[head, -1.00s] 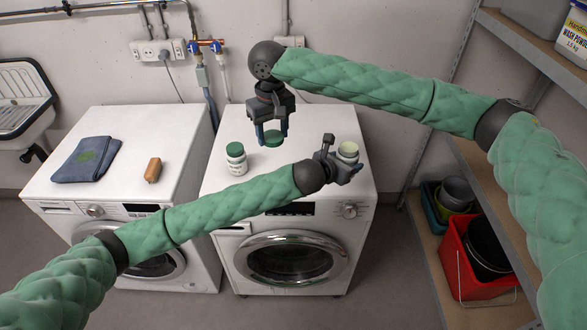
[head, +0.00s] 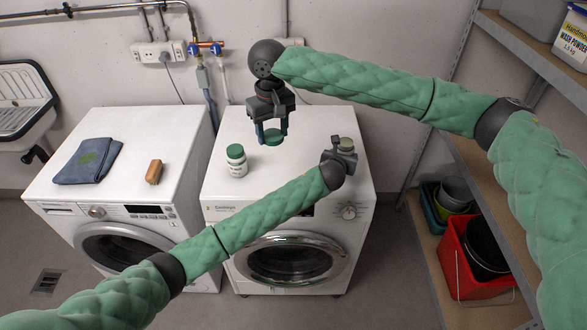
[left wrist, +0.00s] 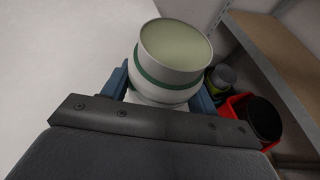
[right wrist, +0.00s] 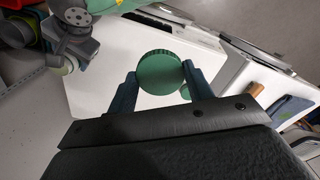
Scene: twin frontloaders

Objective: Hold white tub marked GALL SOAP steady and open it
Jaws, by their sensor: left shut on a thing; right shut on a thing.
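A white tub with a green band (left wrist: 165,85) stands open between the fingers of my left gripper (head: 344,154). Its pale greenish contents show in the left wrist view. In the head view the tub's top (head: 347,143) shows over the right washer, its lower part hidden by the gripper. I cannot tell whether it touches the washer top. My right gripper (head: 272,137) is shut on a round green lid (right wrist: 160,72), apart from the tub and to its left, above the washer. No label is readable on the held tub.
Another white tub with its green lid on (head: 236,162) stands on the right washer (head: 215,190). A blue cloth (head: 88,160) and a brown-topped brush (head: 154,172) lie on the left washer. A shelf unit (head: 460,170) with a red bucket (head: 465,265) stands at right.

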